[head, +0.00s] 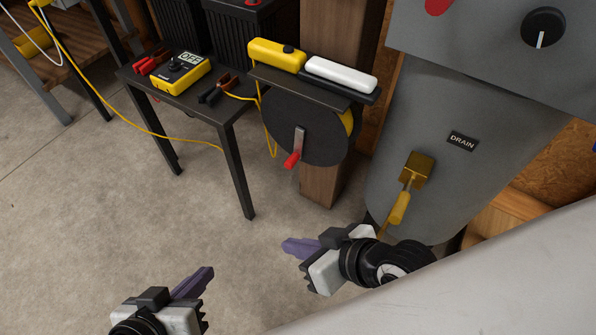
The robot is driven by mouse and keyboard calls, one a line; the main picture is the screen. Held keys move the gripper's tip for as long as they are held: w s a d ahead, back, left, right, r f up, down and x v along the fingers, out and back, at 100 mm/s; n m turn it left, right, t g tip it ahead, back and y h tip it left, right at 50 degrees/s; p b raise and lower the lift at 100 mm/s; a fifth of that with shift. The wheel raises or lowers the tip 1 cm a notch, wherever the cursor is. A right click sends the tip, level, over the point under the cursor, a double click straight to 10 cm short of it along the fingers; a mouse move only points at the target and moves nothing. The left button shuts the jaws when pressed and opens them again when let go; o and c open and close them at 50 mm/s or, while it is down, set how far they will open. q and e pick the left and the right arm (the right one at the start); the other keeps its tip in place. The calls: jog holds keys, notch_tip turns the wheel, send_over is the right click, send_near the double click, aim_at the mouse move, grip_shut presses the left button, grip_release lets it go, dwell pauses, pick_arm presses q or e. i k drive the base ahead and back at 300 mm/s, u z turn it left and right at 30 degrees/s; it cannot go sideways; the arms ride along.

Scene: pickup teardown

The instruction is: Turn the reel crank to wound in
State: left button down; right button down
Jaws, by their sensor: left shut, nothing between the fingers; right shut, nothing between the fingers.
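The cord reel (300,130) is a dark round disc mounted on a wooden post, with yellow cord showing at its right edge. Its crank is a grey arm with a red handle (291,160) hanging toward the lower left of the disc. My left gripper (205,277) is shut and empty at the bottom of the view, over the floor, well below the reel. My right gripper (290,246) is shut and empty, below the crank handle in the picture and apart from it.
A small dark table (205,103) left of the reel holds a yellow multimeter (182,72) and clamps. A yellow cord (150,125) runs across to the left. A grey tank (450,120) with a brass drain lever (411,180) stands at the right. The middle floor is clear.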

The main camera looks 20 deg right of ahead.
aim_at(300, 133)
jog(key=k, duration=0.5)
jog(key=u, duration=1.75)
jog(key=i, duration=1.5)
jog(key=z, duration=2.45)
